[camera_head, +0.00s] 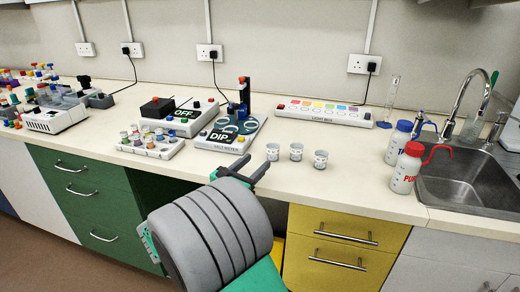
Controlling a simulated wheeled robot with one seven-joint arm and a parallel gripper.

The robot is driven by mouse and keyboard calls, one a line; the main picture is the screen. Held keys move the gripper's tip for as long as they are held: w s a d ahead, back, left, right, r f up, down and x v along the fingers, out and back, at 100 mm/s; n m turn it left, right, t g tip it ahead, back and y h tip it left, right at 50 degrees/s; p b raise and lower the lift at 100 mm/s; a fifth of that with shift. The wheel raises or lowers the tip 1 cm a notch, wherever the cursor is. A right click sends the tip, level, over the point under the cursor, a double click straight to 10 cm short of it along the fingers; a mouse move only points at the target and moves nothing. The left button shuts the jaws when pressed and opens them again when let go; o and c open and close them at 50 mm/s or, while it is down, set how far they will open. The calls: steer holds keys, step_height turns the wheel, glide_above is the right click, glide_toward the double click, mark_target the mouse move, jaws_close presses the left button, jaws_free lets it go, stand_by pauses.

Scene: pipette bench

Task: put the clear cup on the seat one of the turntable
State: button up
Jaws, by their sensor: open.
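Three small pale cups stand in a row on the bench right of centre: a left cup (272,152), a middle cup (296,152) and a right cup (320,159). I cannot tell which is the clear one. A grey unit (243,141) with ring-shaped seats, a dark upright post and a "DIP" display stands left of the cups; its rings may be the turntable. Seat numbers are too small to read. My gripper (246,169) is open and empty near the bench's front edge, left of and nearer than the cups. My grey arm hides part of the bench edge.
A box reading "OFF" (181,120) and a tray of small jars (151,143) stand further left. A long panel with coloured patches (323,112) lies behind the cups. Two bottles, blue-capped (399,142) and red-capped (407,168), stand beside the sink (468,183). Bench around the cups is clear.

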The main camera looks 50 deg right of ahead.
glide_toward(273, 146)
steer(key=d, duration=0.2)
steer(key=s+d+r, duration=0.1)
steer(key=shift+b, duration=0.3)
steer(key=d, duration=0.2)
steer(key=w+d, duration=0.1)
steer(key=d, duration=0.2)
steer(key=shift+w+d+b, duration=0.2)
steer(key=shift+d+b, duration=0.15)
steer(key=shift+c, duration=0.2)
jaws_close()
